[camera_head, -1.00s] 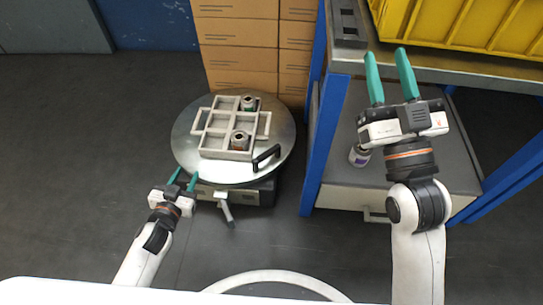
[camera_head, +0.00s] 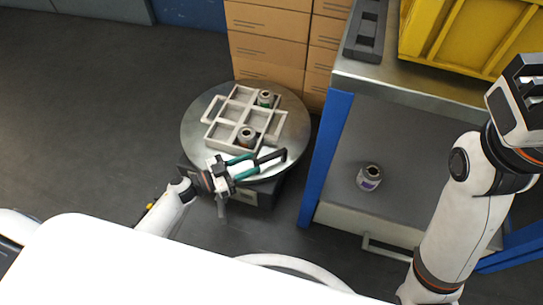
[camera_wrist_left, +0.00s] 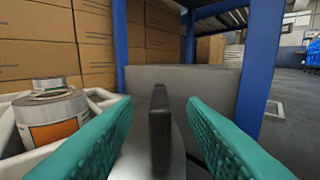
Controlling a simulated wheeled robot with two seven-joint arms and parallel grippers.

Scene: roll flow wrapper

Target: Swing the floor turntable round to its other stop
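The floor turntable (camera_head: 197,145) is a round grey metal disc on a dark low base. A black bar handle (camera_head: 274,158) stands at its near right edge. A pale compartment tray (camera_head: 222,133) on the disc holds two cans (camera_head: 265,98) (camera_head: 247,136). My left gripper (camera_head: 257,163) is over the near edge of the disc, at the handle. In the left wrist view the handle (camera_wrist_left: 160,130) stands upright between the open teal fingers, with a gap on each side. My right gripper (camera_head: 522,100) is at the right edge, its fingertips out of view.
A blue-framed bench (camera_head: 327,150) stands right of the turntable, with a can (camera_head: 369,177) on its lower shelf and a yellow crate (camera_head: 465,40) on top. Cardboard boxes (camera_head: 268,45) are stacked behind the disc. The floor at left is clear.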

